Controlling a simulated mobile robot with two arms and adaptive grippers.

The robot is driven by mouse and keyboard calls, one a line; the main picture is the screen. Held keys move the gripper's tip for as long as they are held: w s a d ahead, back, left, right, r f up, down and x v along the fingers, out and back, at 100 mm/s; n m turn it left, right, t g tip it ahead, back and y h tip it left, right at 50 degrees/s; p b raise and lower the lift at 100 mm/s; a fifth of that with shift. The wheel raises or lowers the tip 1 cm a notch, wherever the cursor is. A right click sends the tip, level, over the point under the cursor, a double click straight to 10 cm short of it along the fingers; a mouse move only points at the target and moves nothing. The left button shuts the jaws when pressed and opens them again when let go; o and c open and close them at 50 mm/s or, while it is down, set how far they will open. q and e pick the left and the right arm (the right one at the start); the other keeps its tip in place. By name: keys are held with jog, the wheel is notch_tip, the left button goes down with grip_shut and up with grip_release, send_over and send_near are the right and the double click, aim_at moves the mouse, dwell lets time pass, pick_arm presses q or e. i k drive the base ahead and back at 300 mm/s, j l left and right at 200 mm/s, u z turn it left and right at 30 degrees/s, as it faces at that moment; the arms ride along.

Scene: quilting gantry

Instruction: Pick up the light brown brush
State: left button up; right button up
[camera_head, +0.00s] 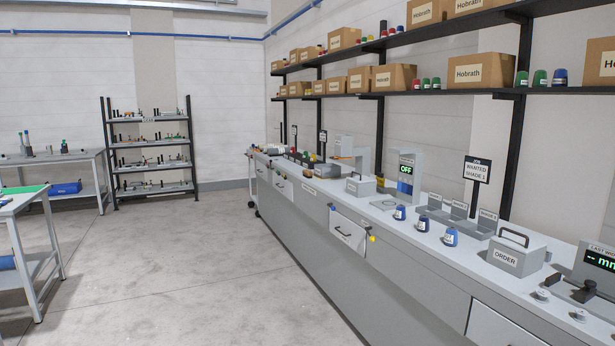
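I cannot make out a light brown brush for certain in the head view. A small brownish item (326,170) lies toward the far end of the long grey counter (385,208), too small to identify. Neither of my grippers is in view.
The counter runs along the right wall, with blue cones (451,237), a grey ORDER box (516,252) and a WANTED SHADE sign (477,170). Boxes fill the shelves above. A rack (150,144) and workbenches (24,200) stand left. The floor (190,270) between is clear.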

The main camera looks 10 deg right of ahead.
aim_at(308, 174)
jog(key=i+u, duration=0.1)
jog(key=i, duration=3.5)
jog(key=i+j, duration=0.15)
jog(key=i, duration=0.95)
jog(key=i+z, duration=0.1)
jog(key=i, duration=1.05)
